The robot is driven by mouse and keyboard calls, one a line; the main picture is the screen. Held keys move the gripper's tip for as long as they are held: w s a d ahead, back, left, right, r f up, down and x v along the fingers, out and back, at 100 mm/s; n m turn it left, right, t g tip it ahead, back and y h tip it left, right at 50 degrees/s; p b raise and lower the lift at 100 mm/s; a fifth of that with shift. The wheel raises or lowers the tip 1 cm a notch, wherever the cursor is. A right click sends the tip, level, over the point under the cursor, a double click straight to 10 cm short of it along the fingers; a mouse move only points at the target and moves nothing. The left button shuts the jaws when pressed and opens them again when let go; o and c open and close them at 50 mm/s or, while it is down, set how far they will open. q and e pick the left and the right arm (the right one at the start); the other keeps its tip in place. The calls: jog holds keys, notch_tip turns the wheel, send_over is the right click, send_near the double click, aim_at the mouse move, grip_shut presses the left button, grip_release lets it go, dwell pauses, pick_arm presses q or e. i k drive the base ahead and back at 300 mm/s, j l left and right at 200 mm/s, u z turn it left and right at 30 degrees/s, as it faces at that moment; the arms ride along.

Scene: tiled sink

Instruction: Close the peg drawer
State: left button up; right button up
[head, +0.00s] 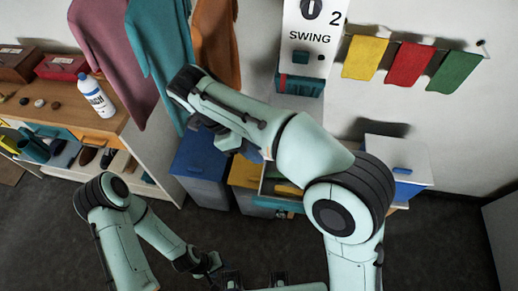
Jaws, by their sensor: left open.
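A pulled-out drawer (284,188) shows at the middle right, below the white "SWING" unit. A yellow thing lies in it, and a teal piece (284,205) shows at its front. I take it for the peg drawer, but pegs cannot be made out. My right arm crosses in front and hides part of the drawer and its cabinet. My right gripper (246,147) is mostly hidden around the bend of that arm, near the bins left of the drawer. My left gripper (212,266) is low at the bottom, open, away from the drawer.
A blue-lidded bin (203,157) and a yellow-topped bin (244,173) stand left of the drawer. A wooden-topped shelf (95,125) with a bottle (97,96) stands at left. The dark floor in front is clear.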

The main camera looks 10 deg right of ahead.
aim_at(285, 184)
jog(key=k, duration=1)
